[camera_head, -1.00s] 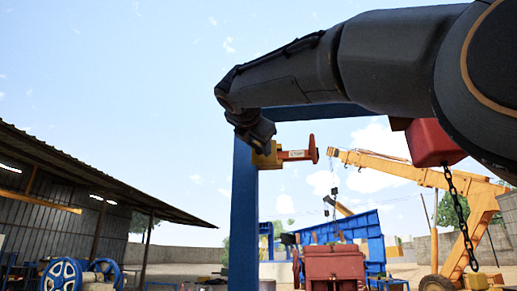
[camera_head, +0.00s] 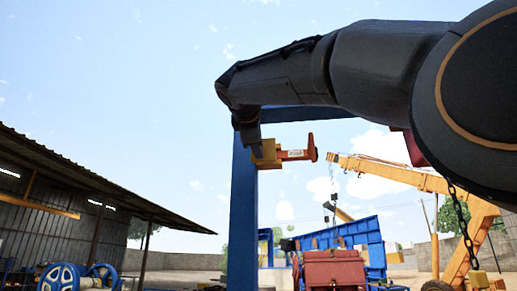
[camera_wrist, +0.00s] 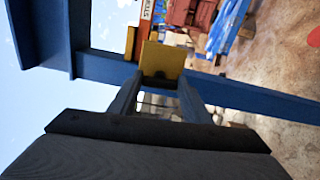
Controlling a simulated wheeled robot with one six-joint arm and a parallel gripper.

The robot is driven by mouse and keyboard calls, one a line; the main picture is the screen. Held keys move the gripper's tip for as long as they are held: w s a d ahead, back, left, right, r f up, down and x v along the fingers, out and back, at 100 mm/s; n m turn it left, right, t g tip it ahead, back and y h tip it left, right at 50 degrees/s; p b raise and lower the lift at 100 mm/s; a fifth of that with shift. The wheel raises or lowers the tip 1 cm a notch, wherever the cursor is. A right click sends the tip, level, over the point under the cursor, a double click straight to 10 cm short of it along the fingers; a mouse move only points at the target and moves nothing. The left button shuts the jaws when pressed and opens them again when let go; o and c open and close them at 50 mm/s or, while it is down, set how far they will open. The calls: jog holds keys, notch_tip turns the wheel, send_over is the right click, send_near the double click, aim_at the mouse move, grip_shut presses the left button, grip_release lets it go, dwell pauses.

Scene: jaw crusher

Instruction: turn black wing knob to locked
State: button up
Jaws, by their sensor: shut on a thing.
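A yellow box (camera_head: 268,154) with a red-orange labelled handle (camera_head: 297,154) sits on the blue post, and the handle points right in the head view. In the wrist view the yellow box (camera_wrist: 163,59) is straight ahead of my fingers. A dark knob (camera_wrist: 158,79) shows small on its near face, between the fingertips. My gripper (camera_wrist: 158,88) is shut on this knob; its wing shape and exact angle are mostly hidden. In the head view my gripper (camera_head: 254,146) meets the left side of the box, and the knob is hidden there.
A blue post (camera_head: 242,215) and crossbeam (camera_head: 306,113) frame the box closely. A red block with a chain (camera_head: 462,222) hangs at right, partly behind my arm. A yellow crane (camera_head: 400,172), red machine (camera_head: 333,270) and shed (camera_head: 75,205) stand farther back.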

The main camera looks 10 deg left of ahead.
jog(key=shift+m, duration=0.5)
jog(key=o, duration=1)
jog(key=shift+o, duration=0.2)
jog(key=s+b, duration=0.3)
jog(key=s, duration=0.4)
jog(key=shift+s+d, duration=0.15)
jog(key=shift+s, duration=0.25)
